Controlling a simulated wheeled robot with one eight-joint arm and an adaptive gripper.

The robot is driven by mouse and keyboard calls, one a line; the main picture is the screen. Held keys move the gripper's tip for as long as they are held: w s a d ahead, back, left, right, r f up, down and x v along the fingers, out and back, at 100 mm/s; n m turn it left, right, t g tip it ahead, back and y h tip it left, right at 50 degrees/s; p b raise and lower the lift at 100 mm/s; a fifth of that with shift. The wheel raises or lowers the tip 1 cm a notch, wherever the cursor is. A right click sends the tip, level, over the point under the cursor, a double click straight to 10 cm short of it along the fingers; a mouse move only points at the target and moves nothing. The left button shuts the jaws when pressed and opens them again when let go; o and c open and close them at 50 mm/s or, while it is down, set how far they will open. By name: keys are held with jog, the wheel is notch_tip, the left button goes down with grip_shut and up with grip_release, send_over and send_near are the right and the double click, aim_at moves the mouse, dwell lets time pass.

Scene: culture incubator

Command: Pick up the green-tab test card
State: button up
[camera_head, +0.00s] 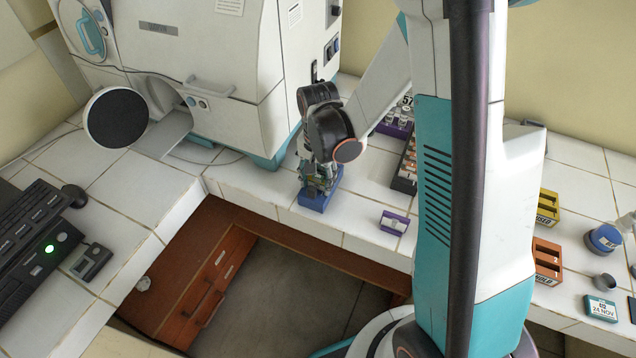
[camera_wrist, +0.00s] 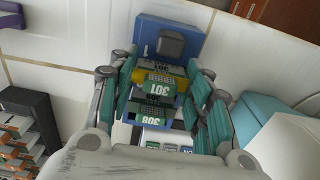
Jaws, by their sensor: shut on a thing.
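My gripper (camera_head: 318,178) points down over a blue rack (camera_head: 312,203) at the counter's front edge. In the wrist view, its two green-padded fingers (camera_wrist: 162,98) are closed in on a green-tab test card (camera_wrist: 160,88) marked 301, one on each side. The card is in or just above the blue rack (camera_wrist: 150,30); I cannot tell whether its lower end is clear. A second green label (camera_wrist: 150,117) marked 308 shows just below it, and a yellow strip (camera_wrist: 150,76) lies just above it. In the head view the fingers hide most of the card.
A white incubator (camera_head: 215,60) stands to the left of my gripper. A purple holder (camera_head: 394,222) and a dark rack with orange items (camera_head: 405,180) are to the right. Yellow (camera_head: 548,207) and orange (camera_head: 547,262) boxes stand farther right. The counter's front edge is close to the blue rack.

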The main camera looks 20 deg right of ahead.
jog(key=shift+r, duration=0.1)
notch_tip(320, 180, up, 7)
jog(key=p, duration=0.4)
jog(key=shift+p, duration=0.35)
jog(key=s+d+b, duration=0.2)
jog(key=s+d, duration=2)
jog(key=shift+s+d, duration=0.15)
jog(key=shift+s, duration=0.1)
